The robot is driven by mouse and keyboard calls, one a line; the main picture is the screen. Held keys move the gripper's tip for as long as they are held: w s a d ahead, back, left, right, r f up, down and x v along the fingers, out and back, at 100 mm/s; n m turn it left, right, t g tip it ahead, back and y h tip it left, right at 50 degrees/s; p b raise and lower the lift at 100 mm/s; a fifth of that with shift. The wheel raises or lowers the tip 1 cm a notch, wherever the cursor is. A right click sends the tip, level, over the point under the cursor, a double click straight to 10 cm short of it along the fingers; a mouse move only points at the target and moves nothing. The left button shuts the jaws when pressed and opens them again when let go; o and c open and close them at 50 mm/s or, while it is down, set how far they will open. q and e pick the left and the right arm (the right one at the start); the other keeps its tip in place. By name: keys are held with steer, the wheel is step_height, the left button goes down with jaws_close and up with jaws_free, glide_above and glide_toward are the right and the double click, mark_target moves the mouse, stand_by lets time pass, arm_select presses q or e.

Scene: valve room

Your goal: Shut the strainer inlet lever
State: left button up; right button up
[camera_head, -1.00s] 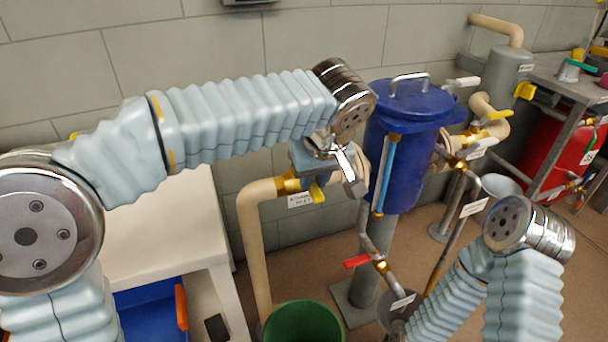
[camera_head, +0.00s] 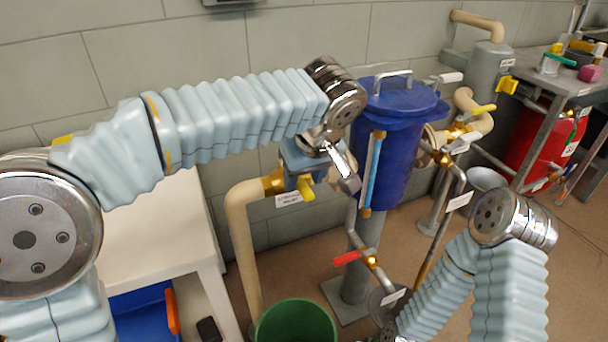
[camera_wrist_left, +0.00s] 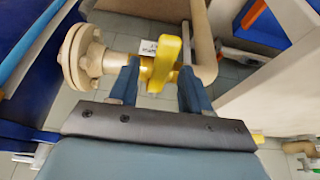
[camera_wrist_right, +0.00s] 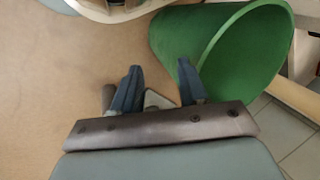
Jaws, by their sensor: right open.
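The strainer inlet lever is the yellow lever (camera_head: 306,187) on a brass valve in the cream pipe, left of the blue strainer vessel (camera_head: 402,135). In the left wrist view the lever (camera_wrist_left: 165,62) stands between the two blue fingers of my left gripper (camera_wrist_left: 160,72), with a gap visible on each side. That gripper is open; in the head view it (camera_head: 303,165) is at the valve and hides part of it. A white label (camera_head: 289,200) sits by the valve. My right gripper (camera_wrist_right: 157,82) is open and empty near a green bin (camera_wrist_right: 225,50).
A red-handled valve (camera_head: 346,258) is on the drain pipe below the vessel. The green bin (camera_head: 296,322) stands on the floor below the inlet pipe. A white table (camera_head: 160,235) is at the left. Another yellow lever (camera_head: 483,109) is right of the vessel.

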arm_select(q)
steer(key=p+v, duration=0.2)
steer(key=v, duration=1.1)
steer(key=shift+r, duration=0.35)
steer(key=shift+s, duration=0.15)
